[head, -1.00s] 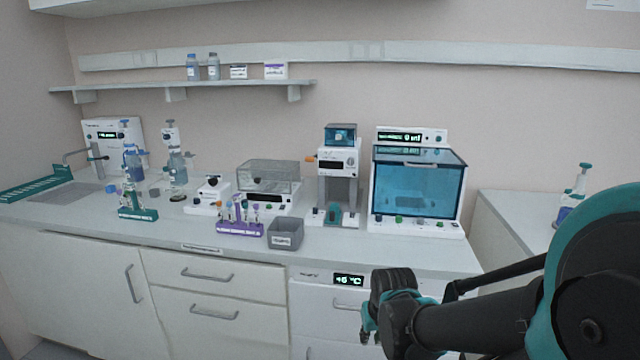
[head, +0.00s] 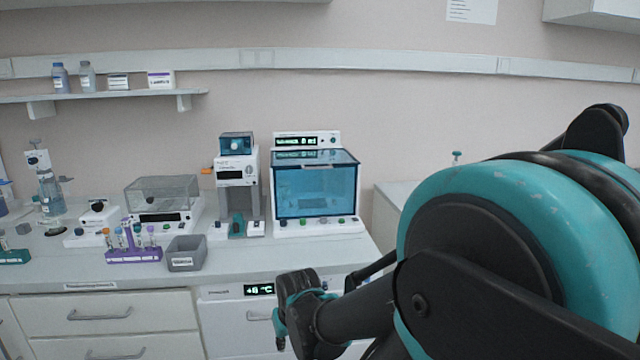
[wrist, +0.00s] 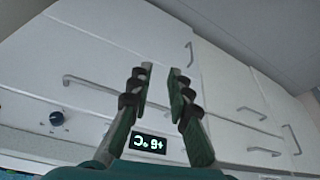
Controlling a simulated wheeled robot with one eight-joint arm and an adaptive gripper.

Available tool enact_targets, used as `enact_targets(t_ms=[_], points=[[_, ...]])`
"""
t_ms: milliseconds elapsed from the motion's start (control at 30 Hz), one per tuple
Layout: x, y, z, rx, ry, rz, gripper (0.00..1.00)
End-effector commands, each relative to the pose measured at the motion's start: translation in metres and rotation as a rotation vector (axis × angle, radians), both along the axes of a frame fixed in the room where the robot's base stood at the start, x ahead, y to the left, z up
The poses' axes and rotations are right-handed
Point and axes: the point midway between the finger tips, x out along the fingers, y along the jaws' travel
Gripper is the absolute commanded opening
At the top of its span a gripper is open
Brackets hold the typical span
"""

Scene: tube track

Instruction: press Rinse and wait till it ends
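A machine with a blue see-through chamber (head: 316,190) stands on the counter in the head view. My gripper (head: 281,338) is low in front of the counter's drawers, well away from the buttons. In the wrist view its two fingers (wrist: 161,72) are apart with nothing between them, facing the white cabinet fronts.
Left of the machine stand a tall white device (head: 237,172), a grey bin (head: 186,254), a purple tube rack (head: 134,255) and a balance with a clear cover (head: 162,196). A lit temperature display (head: 259,290) is on the unit below. Bare counter (head: 300,257) lies before the machine.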

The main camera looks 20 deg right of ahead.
Motion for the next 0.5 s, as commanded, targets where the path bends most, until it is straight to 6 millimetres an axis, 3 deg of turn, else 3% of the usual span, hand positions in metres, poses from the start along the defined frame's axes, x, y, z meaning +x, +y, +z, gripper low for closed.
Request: enact_targets(t_ms=[33,133,500], points=[[0.0,0.0,0.0,0.0,0.0,0.0,0.12],[0.0,0.0,0.0,0.0,0.0,0.0,0.0],[0.0,0.0,0.0,0.0,0.0,0.0,0.0]])
